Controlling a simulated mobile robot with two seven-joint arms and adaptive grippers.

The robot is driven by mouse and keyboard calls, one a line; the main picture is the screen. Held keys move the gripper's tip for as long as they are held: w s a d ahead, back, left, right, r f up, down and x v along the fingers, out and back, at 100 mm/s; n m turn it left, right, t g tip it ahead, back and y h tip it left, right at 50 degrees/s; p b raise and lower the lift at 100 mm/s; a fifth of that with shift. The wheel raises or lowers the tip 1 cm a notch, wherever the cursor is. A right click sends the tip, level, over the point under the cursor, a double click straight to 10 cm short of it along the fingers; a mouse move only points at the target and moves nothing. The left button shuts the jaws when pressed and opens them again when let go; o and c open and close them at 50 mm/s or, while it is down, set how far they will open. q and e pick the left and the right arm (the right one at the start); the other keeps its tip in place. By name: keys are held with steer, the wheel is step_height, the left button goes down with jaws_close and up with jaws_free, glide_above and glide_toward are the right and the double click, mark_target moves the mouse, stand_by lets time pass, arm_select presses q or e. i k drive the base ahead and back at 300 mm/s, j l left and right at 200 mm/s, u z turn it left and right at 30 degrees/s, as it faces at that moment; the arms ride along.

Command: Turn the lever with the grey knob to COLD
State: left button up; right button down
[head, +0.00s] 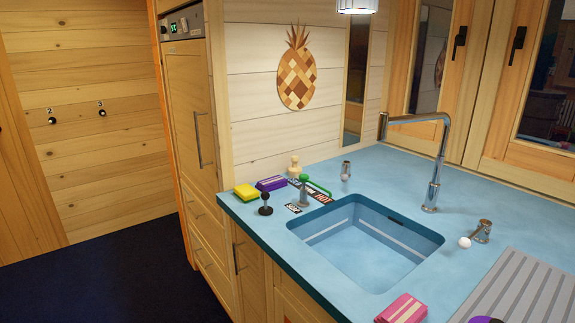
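Several small levers stand on the blue counter (470,185). A metal lever base (347,166) behind the sink carries a pale, greyish knob (345,177). Another metal lever base (482,230) right of the sink carries a white knob (465,242). Which of these two knobs counts as grey is hard to tell at this size. Left of the sink stand a lever with a black knob (265,196) and one with a green knob (304,178). A label (318,194) near the green knob seems to read HOT; no COLD label is legible. Neither gripper is in view.
The sink (365,245) is empty, with a tall tap (432,185) behind it. Yellow (245,191) and purple (271,183) sponges lie at the left edge, a pink one (402,309) at the front. A grey ribbed drainer (525,290) is at right. The dark floor (110,270) is clear.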

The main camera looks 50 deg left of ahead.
mark_target(344, 178)
steer(key=u, duration=1.3)
steer(key=i+j, duration=0.1)
steer(key=j, duration=0.3)
steer(key=i+j, duration=0.1)
steer(key=j, duration=0.35)
steer(key=i+j, duration=0.1)
steer(key=j, duration=0.7)
steer(key=i, duration=0.05)
